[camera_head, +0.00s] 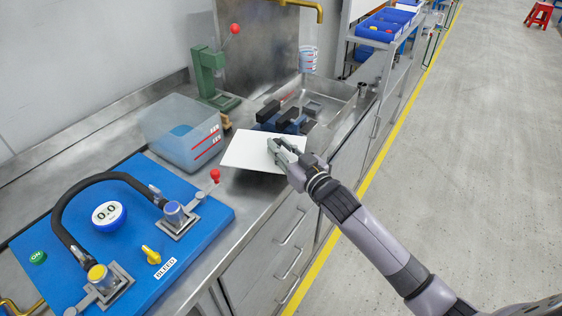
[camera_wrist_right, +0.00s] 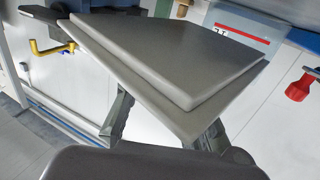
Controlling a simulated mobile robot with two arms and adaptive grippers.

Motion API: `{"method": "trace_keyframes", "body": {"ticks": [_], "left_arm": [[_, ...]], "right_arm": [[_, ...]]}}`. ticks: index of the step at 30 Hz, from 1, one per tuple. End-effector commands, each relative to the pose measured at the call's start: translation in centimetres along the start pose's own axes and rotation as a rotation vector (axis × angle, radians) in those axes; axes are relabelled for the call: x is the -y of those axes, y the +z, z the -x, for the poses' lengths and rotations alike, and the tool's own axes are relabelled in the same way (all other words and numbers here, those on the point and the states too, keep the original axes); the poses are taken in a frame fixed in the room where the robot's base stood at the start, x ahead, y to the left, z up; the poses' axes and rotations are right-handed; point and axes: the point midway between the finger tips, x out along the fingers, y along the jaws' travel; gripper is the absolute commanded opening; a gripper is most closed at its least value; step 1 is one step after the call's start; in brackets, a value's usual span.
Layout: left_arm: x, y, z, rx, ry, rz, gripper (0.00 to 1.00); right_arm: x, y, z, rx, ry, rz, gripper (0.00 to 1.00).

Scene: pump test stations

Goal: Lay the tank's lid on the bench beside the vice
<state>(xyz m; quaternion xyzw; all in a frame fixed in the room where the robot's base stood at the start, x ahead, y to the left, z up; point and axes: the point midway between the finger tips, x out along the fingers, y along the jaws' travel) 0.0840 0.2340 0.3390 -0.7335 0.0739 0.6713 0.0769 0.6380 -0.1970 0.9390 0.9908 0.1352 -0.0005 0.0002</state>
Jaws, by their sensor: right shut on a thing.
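The tank's lid (camera_head: 245,150) is a flat white plate in the head view. It also fills the upper middle of the right wrist view as a grey stepped slab (camera_wrist_right: 165,60). My right gripper (camera_head: 277,150) is shut on the lid's right edge; its fingers also show in the wrist view (camera_wrist_right: 165,132). The lid is over the bench's front part, right of the tank and in front of the vice. The clear tank (camera_head: 182,142) is open, with blue inside. The dark blue vice (camera_head: 283,120) is partly hidden behind the lid. My left gripper is out of view.
A blue pump board (camera_head: 130,258) with a hose, gauge and red-knobbed lever stands at the left. A green press (camera_head: 210,75) stands behind the tank and a sink (camera_head: 335,97) lies beyond the vice. Bare steel bench (camera_head: 222,188) shows between board and lid.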

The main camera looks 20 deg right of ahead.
Motion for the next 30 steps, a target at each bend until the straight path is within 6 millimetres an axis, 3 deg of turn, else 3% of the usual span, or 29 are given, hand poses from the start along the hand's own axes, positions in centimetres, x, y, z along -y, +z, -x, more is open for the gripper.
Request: {"method": "trace_keyframes", "body": {"ticks": [10,23,24,30], "left_arm": [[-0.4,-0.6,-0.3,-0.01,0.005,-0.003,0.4],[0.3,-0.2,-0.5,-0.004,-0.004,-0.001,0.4],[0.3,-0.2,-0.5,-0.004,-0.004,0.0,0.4],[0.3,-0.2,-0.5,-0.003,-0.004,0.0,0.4]], "right_arm": [[0.0,4.2,0.0,0.0,0.0,-0.002,0.0],[0.0,5.0,0.0,-0.001,0.0,-0.001,0.0],[0.0,5.0,0.0,-0.001,0.0,-0.001,0.23],[0.0,5.0,0.0,0.0,0.0,-0.001,0.36]]}}
